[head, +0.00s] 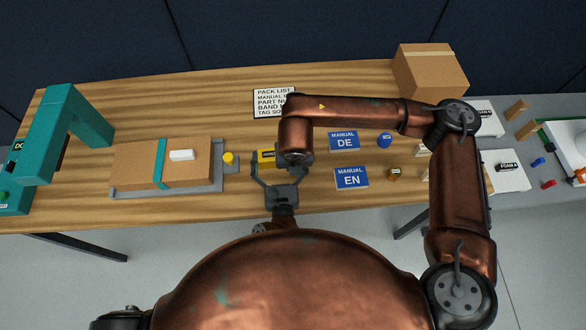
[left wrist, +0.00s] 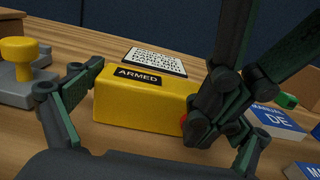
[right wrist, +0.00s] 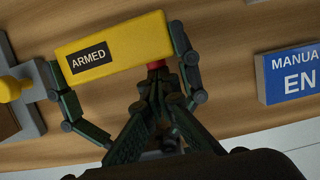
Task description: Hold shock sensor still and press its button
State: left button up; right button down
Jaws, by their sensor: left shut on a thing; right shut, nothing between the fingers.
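The shock sensor (head: 266,156) is a yellow box with a black ARMED label. It shows in the left wrist view (left wrist: 145,98) and the right wrist view (right wrist: 118,48). My left gripper (right wrist: 115,46) is shut on it, one finger at each end. A red button (right wrist: 156,65) sits on the sensor's side facing my right gripper; only a sliver shows in the left wrist view (left wrist: 184,121). My right gripper (right wrist: 157,82) is shut and empty, its fingertips at the button, seemingly touching it. In the head view my right arm hides part of the sensor.
Left of the sensor is a grey tray (head: 217,184) with a taped carton (head: 130,168) and a yellow knob (head: 228,158). The pack list (head: 270,103) lies behind. Manuals DE (head: 344,141) and EN (head: 351,178) lie right, below my right arm. A teal press (head: 60,115) stands far left.

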pick_arm(q)
jog(key=shift+s+d, duration=0.1)
pick_arm(e)
jog(key=shift+w, duration=0.35)
pick_arm(q)
jog(key=shift+f, duration=0.1)
pick_arm(e)
jog(key=shift+r, duration=0.3)
jog(key=v, duration=0.9)
jog(key=shift+s+r, duration=0.2)
jog(key=shift+s, duration=0.2)
pick_arm(q)
jog(key=o, duration=0.6)
jog(key=shift+o, duration=0.2)
